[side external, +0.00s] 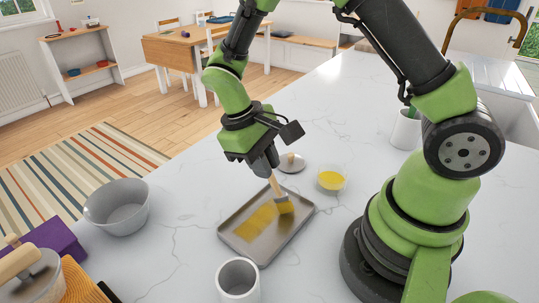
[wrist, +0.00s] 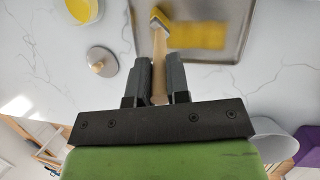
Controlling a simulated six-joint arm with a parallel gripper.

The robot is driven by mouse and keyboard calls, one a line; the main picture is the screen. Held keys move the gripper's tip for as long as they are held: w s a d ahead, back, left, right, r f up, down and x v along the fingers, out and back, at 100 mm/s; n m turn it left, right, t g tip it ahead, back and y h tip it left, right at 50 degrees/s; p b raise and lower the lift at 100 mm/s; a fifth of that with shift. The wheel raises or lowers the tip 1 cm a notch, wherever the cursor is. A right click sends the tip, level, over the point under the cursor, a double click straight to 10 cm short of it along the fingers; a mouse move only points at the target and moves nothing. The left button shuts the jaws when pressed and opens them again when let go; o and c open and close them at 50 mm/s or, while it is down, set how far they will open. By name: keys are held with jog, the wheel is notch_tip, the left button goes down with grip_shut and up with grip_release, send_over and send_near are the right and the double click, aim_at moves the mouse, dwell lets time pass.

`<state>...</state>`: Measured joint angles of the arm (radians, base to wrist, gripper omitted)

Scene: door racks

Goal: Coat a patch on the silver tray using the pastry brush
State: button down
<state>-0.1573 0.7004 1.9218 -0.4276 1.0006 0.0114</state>
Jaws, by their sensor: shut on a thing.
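The silver tray (side external: 246,243) lies on the white marble counter, with a yellow coated patch (side external: 256,221) across its middle. The tray also shows at the top of the wrist view (wrist: 236,55). My gripper (side external: 268,166) is shut on the wooden handle of the pastry brush (side external: 276,190). In the wrist view the handle stands between the two fingers (wrist: 159,84). The brush is tilted, and its yellow-stained bristles are down at the tray's surface at the right end of the patch. I cannot tell how firmly they touch.
A glass bowl of yellow liquid (side external: 331,180) and a round lid with a knob (side external: 291,163) stand behind the tray. A grey bowl (side external: 117,207) is at left, a white cup (side external: 238,279) in front. A purple box (side external: 50,238) and a jar (side external: 30,276) stand at far left.

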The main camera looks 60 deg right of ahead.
jog(key=shift+w+a, duration=0.5)
jog(key=shift+a, duration=4.85)
notch_tip(320, 180, up, 8)
jog(key=w+d+r, duration=0.1)
jog(key=d+r, duration=0.1)
jog(key=d, duration=0.5)
jog(key=w+d+r, duration=0.1)
jog(key=d+r, duration=0.1)
jog(key=d, duration=0.4)
jog(key=x, duration=0.2)
jog(key=w+x, duration=0.1)
jog(key=x, duration=0.2)
jog(key=shift+w+a+f, duration=0.1)
jog(key=shift+a+f, duration=0.05)
